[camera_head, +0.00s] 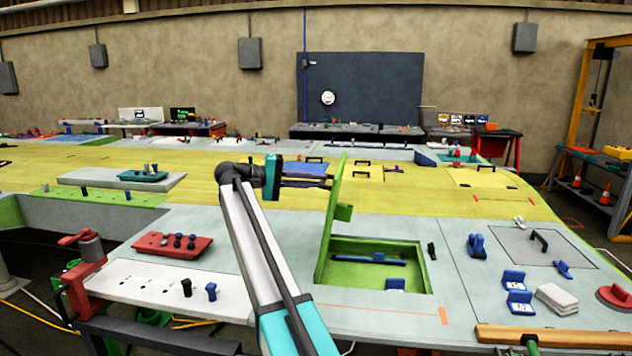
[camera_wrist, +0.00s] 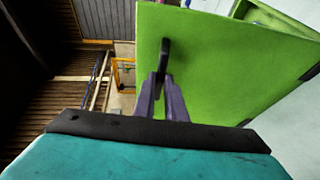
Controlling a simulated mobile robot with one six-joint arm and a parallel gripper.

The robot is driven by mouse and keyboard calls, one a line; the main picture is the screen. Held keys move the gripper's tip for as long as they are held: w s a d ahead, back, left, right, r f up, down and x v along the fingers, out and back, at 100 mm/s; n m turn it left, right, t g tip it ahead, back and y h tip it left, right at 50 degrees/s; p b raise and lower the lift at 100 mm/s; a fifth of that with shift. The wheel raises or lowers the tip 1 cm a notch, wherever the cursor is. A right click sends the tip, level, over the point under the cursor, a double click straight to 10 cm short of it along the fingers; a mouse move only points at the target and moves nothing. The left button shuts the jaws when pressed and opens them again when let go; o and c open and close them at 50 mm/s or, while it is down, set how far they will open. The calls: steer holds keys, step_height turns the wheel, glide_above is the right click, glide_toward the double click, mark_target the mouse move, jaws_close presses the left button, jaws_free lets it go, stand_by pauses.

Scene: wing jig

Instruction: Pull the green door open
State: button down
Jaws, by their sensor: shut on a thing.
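The green door (camera_head: 333,215) stands swung up, nearly upright, at the left side of a green-lined recess (camera_head: 418,275) in the grey panel. In the wrist view the flat green face of the door (camera_wrist: 225,75) fills the upper right, with a dark handle (camera_wrist: 165,52) on it. My gripper (camera_head: 326,182) is to the left of the door, near its upper part. In the wrist view my gripper's purple fingers (camera_wrist: 163,80) are closed on the handle. The handle's lower part is hidden between the fingers.
The open recess holds a dark blue bar (camera_head: 368,260) and a blue block (camera_head: 395,284). A red tray (camera_head: 150,246) lies to the left. Blue blocks (camera_head: 518,302), a grey stack (camera_head: 556,299) and a wooden bar (camera_head: 560,336) lie to the right. A yellow panel (camera_head: 430,200) extends behind.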

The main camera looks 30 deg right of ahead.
steer(key=shift+f, duration=0.1)
steer(key=c, duration=1.8)
jaws_free()
steer(key=shift+a, duration=0.1)
steer(key=shift+a, duration=0.1)
